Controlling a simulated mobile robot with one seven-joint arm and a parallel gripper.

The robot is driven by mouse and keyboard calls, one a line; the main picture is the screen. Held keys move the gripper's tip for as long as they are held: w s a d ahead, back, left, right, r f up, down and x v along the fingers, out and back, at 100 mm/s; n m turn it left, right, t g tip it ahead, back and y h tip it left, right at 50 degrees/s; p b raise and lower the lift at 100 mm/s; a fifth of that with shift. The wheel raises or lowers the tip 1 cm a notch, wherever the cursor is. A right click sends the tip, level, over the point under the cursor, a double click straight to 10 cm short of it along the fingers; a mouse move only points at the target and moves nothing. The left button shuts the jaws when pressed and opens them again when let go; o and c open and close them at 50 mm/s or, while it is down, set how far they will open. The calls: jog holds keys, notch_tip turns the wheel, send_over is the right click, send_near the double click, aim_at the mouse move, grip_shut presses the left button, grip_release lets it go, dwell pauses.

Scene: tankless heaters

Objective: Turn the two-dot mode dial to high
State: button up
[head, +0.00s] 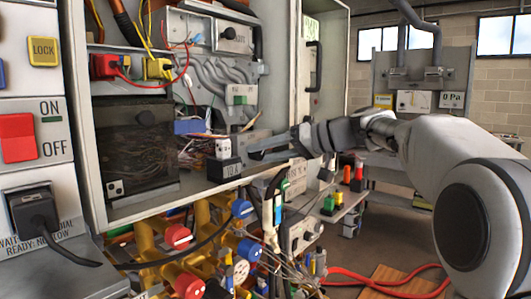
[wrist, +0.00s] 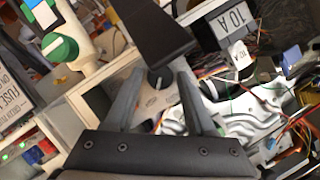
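In the wrist view a small dark round dial (wrist: 160,79) sits on a grey metal plate (wrist: 150,103), between and beyond the fingers of my gripper (wrist: 158,72). I cannot make out two dots or a high mark on it, so I cannot tell whether it is the two-dot mode dial. My gripper is open, its two grey fingers apart with nothing seen held. In the head view my gripper (head: 250,150) reaches left to the lower right of the open cabinet, and hides what lies behind its fingers.
A black block marked 10 A (wrist: 235,32) is close to the right of the gripper, beside loose wires. A green knob (wrist: 60,48) is at upper left. Below the cabinet (head: 95,200) are yellow pipes with red (head: 177,236) and blue (head: 242,209) valve knobs. A red hose (head: 390,284) lies lower right.

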jog(key=shift+o, duration=0.6)
jog(key=p+v, duration=0.1)
jog(key=v, duration=1.6)
jog(key=shift+d, duration=0.2)
jog(key=shift+s+a, duration=0.1)
jog(key=shift+s, duration=0.1)
jog(key=s+f+m+h+p, duration=0.2)
jog(key=s+f+h+p, duration=0.3)
jog(key=s, duration=0.8)
jog(key=s+f+m+h+p, duration=0.3)
jog(key=s+f+h+p, duration=0.2)
jog(key=s+f+h, duration=0.3)
jog(key=s+d+f, duration=0.1)
jog(key=s+f, duration=0.2)
jog(key=s, duration=0.2)
jog(key=shift+s+f, duration=0.25)
jog(key=shift+f, duration=0.1)
jog(key=shift+s+d+f, duration=0.1)
jog(key=shift+s+f, duration=0.1)
jog(key=c, duration=0.3)
